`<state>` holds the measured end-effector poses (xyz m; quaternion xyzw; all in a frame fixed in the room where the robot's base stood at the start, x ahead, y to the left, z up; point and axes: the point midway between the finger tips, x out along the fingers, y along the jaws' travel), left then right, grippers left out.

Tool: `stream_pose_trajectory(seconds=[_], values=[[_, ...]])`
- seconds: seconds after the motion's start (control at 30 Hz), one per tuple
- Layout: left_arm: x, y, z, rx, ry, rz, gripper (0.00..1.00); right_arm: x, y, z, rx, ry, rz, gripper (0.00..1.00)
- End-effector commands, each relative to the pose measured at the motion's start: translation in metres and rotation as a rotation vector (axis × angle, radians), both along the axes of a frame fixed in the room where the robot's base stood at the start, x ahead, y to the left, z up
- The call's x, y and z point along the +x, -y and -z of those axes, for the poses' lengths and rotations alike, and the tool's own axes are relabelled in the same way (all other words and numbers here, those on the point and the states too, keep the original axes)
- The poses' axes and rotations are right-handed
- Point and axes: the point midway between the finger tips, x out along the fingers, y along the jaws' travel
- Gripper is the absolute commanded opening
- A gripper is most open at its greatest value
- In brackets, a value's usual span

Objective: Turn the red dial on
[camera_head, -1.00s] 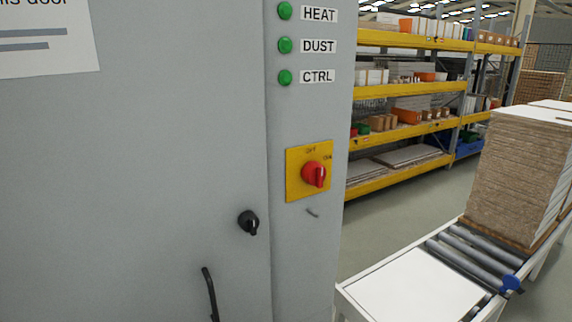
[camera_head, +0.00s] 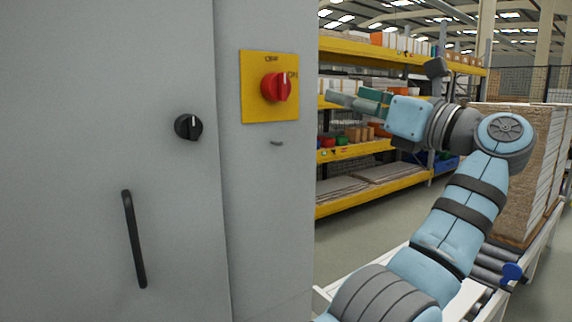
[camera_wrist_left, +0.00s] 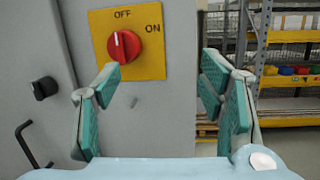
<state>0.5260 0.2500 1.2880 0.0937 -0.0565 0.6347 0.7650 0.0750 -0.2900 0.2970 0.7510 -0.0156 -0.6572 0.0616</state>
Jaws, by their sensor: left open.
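The red dial (camera_head: 276,87) sits on a yellow plate (camera_head: 254,106) on the grey cabinet. In the left wrist view the dial (camera_wrist_left: 124,47) has its white mark at the top, towards the word OFF; ON is to the right. My left gripper (camera_head: 345,98) is to the right of the dial, apart from it, with its fingers pointing left. In the left wrist view my left gripper (camera_wrist_left: 160,68) is open and empty. The dial shows beyond its left finger, left of the middle of the gap. My right gripper is in neither view.
A black knob (camera_head: 188,127) and a black handle (camera_head: 134,240) are on the cabinet door, left of the dial. A small grey stub (camera_head: 277,143) is under the plate. Yellow shelving (camera_head: 370,197) stands behind. A roller conveyor (camera_head: 490,268) with stacked boards is at the right.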

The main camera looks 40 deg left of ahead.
Motion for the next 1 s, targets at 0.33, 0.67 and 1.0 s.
stream_pose_trajectory(seconds=[0.33,0.67,1.0], values=[[-0.057,0.011,-0.028,-0.268,0.247,0.063,0.64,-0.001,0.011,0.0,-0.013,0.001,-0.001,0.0],[-0.048,-0.023,-0.034,-0.264,0.245,0.06,0.64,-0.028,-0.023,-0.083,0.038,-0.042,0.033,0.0],[-0.041,-0.088,-0.022,-0.258,0.246,0.049,0.64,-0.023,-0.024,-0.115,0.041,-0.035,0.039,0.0]])
